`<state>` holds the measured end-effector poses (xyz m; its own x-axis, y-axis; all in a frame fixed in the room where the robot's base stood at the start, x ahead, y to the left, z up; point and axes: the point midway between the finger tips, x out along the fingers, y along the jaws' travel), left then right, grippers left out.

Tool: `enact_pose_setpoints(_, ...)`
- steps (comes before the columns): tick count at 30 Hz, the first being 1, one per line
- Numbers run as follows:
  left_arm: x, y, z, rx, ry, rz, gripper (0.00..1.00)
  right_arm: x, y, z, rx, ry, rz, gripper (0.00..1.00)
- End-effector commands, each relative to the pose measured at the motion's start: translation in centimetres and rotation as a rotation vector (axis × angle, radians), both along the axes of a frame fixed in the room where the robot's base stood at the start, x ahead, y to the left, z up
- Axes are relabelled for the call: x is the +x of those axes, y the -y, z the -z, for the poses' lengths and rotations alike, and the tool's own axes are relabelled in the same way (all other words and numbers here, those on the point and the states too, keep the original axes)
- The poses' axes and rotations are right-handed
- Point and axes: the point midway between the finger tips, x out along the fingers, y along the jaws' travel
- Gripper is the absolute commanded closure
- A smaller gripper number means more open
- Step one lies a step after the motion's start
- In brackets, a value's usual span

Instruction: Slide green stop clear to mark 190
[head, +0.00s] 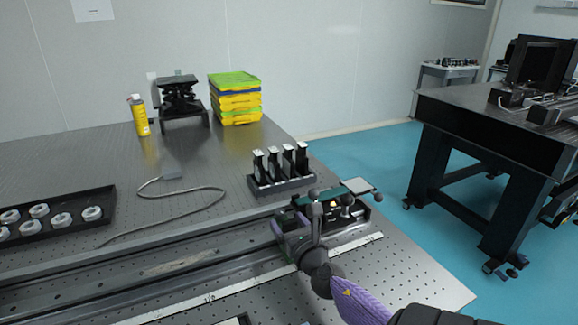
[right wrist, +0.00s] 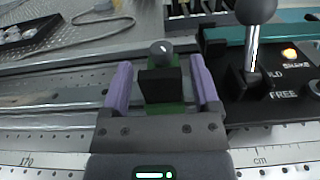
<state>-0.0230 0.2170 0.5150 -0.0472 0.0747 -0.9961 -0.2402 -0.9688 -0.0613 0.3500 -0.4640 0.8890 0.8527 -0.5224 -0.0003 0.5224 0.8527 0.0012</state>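The green stop (right wrist: 165,108) with its black block and round knob sits on the rail in the right wrist view. My right gripper (right wrist: 162,70) has its purple fingers on either side of the stop, with a visible gap on both sides. In the head view the right gripper (head: 290,224) is over the rail, just left of the black device, and mostly hides the stop. A scale strip (head: 240,284) runs along the rail's near side. Its label 170 shows at the left of the right wrist view; mark 190 cannot be read. My left gripper is out of view.
The black device (right wrist: 285,95) has a ball-topped lever, a lit orange lamp and FREE lettering, close right of the gripper. A black holder (head: 283,184) with upright plates stands behind. A cable (head: 190,205) and a tray of rings (head: 95,230) lie left. The rail left is clear.

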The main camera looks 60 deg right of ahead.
Motion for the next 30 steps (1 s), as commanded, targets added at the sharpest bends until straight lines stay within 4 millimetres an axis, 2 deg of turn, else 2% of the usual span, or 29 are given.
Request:
enact_pose_setpoints(11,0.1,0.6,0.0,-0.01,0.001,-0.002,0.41,-0.5,-0.3,0.1,0.001,-0.002,0.0,0.12)
enact_pose_setpoints(22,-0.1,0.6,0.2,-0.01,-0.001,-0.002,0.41,-7.0,-4.3,0.3,0.001,-0.003,0.0,0.12)
enact_pose_setpoints(26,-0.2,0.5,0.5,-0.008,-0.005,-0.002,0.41,-8.3,-5.0,0.2,0.001,-0.002,0.001,0.12)
enact_pose_setpoints(30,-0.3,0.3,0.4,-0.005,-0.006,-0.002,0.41,-8.5,-5.2,0.0,-0.001,-0.001,0.0,0.12)
